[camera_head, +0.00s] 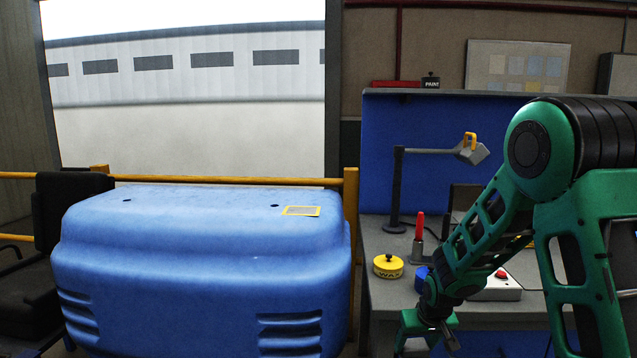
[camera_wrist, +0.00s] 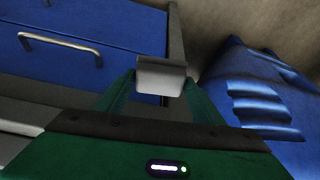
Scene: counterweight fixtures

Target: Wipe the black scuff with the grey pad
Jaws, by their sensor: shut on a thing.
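My gripper (camera_wrist: 160,85) is shut on a pale grey block, the grey pad (camera_wrist: 160,76), which shows between its two green fingers in the wrist view. In the head view my gripper (camera_head: 427,343) hangs low in front of the workbench, right of the big blue rounded housing (camera_head: 190,240), and its fingertips are at the picture's bottom edge. Two small dark spots show on the housing top; I cannot clearly make out a black scuff.
The grey workbench (camera_head: 385,240) holds a yellow tin (camera_head: 388,266), a red-tipped tool (camera_head: 420,228), a lamp (camera_head: 397,190) and a box with a red button (camera_head: 497,287). A yellow rail post (camera_head: 351,205) stands between bench and housing. Blue drawers (camera_wrist: 90,50) are close to my gripper.

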